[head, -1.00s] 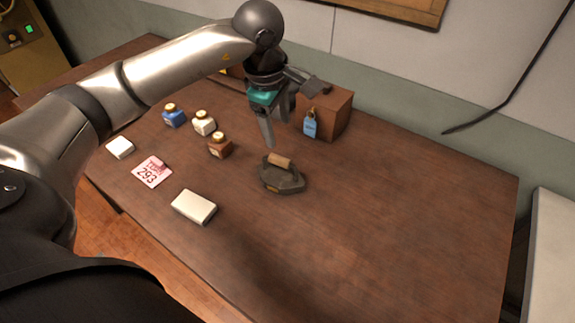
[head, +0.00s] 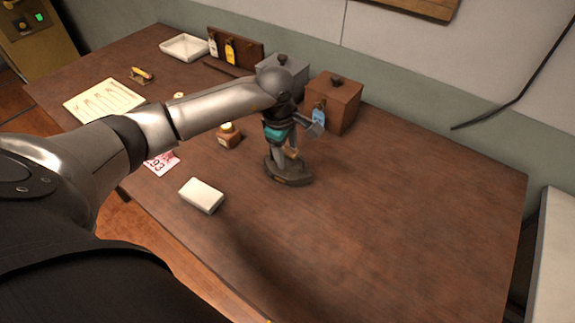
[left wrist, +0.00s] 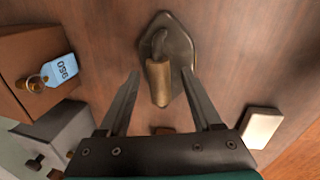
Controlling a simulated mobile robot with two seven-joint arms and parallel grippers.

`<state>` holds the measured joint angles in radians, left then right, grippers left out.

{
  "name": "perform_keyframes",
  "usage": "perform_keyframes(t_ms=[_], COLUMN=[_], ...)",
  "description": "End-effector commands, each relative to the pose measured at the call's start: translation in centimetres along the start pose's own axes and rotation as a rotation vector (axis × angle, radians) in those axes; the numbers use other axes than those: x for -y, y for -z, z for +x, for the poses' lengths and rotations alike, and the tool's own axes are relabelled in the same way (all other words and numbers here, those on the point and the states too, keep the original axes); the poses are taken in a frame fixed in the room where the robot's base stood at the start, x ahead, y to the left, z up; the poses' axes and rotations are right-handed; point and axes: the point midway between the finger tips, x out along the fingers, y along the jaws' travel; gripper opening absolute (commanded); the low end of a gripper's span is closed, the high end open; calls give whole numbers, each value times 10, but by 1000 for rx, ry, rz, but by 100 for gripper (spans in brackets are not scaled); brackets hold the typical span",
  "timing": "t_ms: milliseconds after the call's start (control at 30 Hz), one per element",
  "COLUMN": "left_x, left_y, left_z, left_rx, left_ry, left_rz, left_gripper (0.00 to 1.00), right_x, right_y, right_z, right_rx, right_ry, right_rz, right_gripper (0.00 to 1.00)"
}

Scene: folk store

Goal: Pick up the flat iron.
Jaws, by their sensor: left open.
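The flat iron (head: 291,178) stands on the brown table, with a dark grey base and a light wooden handle. In the left wrist view the iron (left wrist: 178,42) lies ahead, its handle (left wrist: 159,84) showing between the two fingers. My left gripper (head: 284,152) is open over the iron and partly hides it in the head view. In the left wrist view my left gripper (left wrist: 160,74) has one finger on each side of the handle, with gaps visible. I cannot tell how far down the fingers reach. My right gripper is not in view.
A brown wooden box (head: 336,103) with a blue tag stands close behind the iron, beside a grey box (head: 296,70). The table's right side (head: 420,200) is clear.

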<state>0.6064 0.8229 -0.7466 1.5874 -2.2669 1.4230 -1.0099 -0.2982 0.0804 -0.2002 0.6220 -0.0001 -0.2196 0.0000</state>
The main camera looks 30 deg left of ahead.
Motion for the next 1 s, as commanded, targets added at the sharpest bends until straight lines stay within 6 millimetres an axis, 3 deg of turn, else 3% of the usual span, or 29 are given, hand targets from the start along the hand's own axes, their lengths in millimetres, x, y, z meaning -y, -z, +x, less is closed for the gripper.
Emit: perform_keyframes(t_ms=[300, 867, 1000], left_x=[0, 0, 0], left_y=[0, 0, 0], left_z=[6, 6, 6], left_rx=[0, -1, -1], left_ry=[-1, -1, -1], left_rz=[0, -1, -1], left_gripper=[66, 3, 0], right_x=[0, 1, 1], right_y=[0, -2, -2], right_z=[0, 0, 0], right_rx=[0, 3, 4], right_ry=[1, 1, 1], right_rz=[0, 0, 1], right_gripper=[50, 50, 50])
